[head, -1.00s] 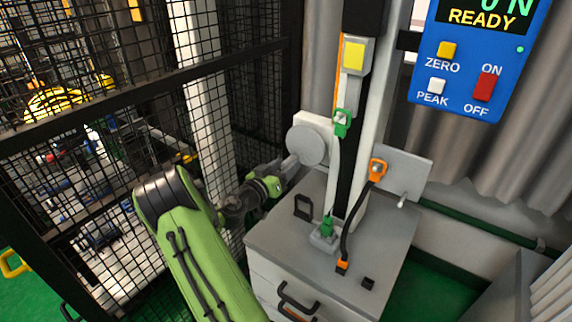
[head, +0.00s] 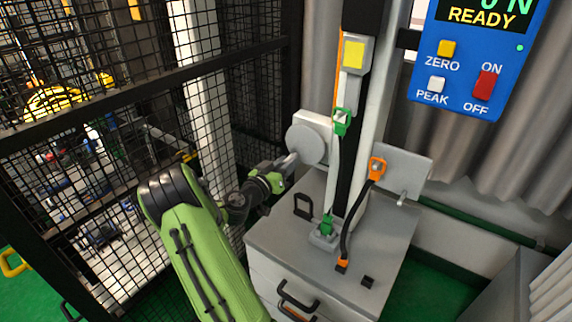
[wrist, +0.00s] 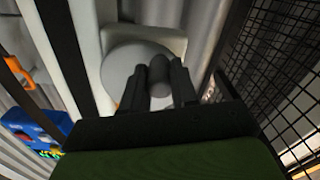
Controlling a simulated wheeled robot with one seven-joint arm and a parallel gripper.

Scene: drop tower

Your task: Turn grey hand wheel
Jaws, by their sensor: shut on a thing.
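The grey hand wheel (head: 305,145) is a round disc on a pale block at the left of the tower's column. It also shows in the wrist view (wrist: 118,65), face on, behind my fingers. A darker grey round knob (wrist: 159,75) stands out from the wheel's face. My gripper (wrist: 160,88) is shut on this knob, with one dark finger on each side of it. In the head view my gripper (head: 287,163) reaches the wheel's lower left edge, and the knob is hidden there.
Black mesh fencing (head: 120,120) stands close on the arm's left. A grey cabinet (head: 385,255) with a black cable (head: 355,220) and small fittings on top lies below the wheel. A blue panel (head: 470,60) reading READY hangs at the upper right.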

